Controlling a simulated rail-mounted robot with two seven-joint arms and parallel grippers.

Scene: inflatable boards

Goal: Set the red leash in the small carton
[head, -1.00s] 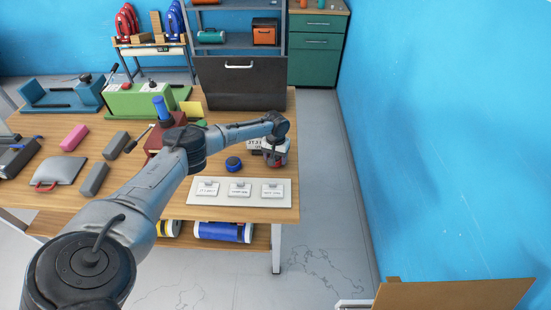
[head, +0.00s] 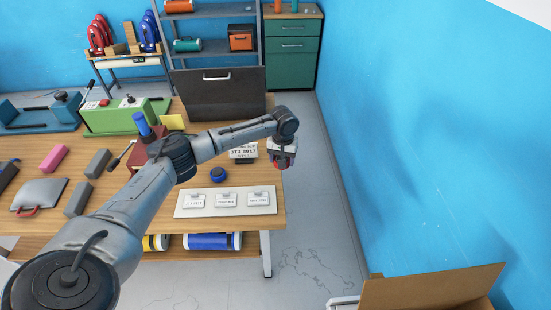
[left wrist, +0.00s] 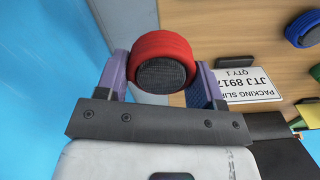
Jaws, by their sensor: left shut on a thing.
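My left gripper (head: 281,163) is shut on the red leash (left wrist: 165,55), a round red coil with a dark grey mesh face. The coil sits between the two purple-grey fingers in the left wrist view. In the head view the gripper is at the right edge of the wooden table, and only a little red shows beneath it. A brown cardboard carton (head: 425,288) with an open flap shows at the bottom right, its inside and lower part cut off. I cannot tell whether it is the small carton. My right gripper is not in view.
A blue coil (head: 218,174) lies on the table left of the gripper, beside a packing slip (head: 243,152). A white board (head: 226,202) with several labels lies at the table's front. Open floor (head: 315,225) separates the table from the blue wall.

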